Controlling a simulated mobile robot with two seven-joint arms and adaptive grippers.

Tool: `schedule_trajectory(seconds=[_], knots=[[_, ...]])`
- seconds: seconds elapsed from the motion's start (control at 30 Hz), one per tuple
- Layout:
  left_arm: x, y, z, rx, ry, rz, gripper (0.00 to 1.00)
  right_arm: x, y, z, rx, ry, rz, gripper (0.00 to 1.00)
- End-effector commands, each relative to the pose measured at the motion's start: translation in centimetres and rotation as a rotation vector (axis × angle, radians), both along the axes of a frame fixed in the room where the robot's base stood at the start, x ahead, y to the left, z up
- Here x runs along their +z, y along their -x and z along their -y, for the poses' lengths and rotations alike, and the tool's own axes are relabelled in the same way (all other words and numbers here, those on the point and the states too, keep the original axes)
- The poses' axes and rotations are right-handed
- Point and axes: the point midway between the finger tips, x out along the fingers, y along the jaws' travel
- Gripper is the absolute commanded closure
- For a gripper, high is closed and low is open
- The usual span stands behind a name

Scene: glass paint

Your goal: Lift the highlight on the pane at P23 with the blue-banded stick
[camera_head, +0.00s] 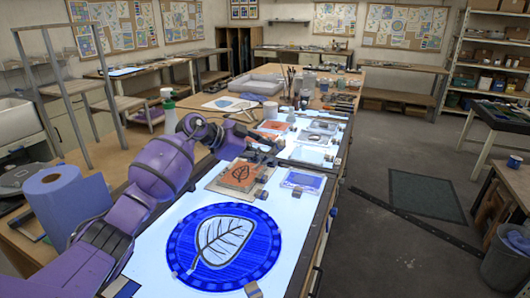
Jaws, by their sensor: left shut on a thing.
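The round pane (182,242) lies flat on the lit table top, deep blue with a dashed border and a pale, dark-veined leaf (222,240) in its middle. No label P23 can be read on it. My left gripper (272,143) is beyond the pane, low over the far part of the lit surface near small trays. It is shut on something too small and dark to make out. I cannot pick out a blue band or a stick there. My right gripper is not in view.
An orange tile with a leaf drawing (240,176) and a blue-violet tile (303,181) lie beyond the pane. A blue paper roll (66,205) stands at left, a spray bottle (169,110) behind it. Brushes and jars (290,84) crowd the far end. Floor at right is mostly clear.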

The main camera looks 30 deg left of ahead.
Motion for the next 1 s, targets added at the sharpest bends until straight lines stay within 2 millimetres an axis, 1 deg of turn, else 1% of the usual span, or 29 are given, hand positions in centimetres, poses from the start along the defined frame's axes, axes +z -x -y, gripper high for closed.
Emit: schedule_trajectory(seconds=[0.63,1.0], knots=[[-0.4,-0.1,0.0,0.000,0.001,0.001,1.00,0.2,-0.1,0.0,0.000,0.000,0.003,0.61],[-0.5,-1.8,0.0,0.000,0.001,-0.001,1.00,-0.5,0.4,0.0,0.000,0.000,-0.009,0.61]])
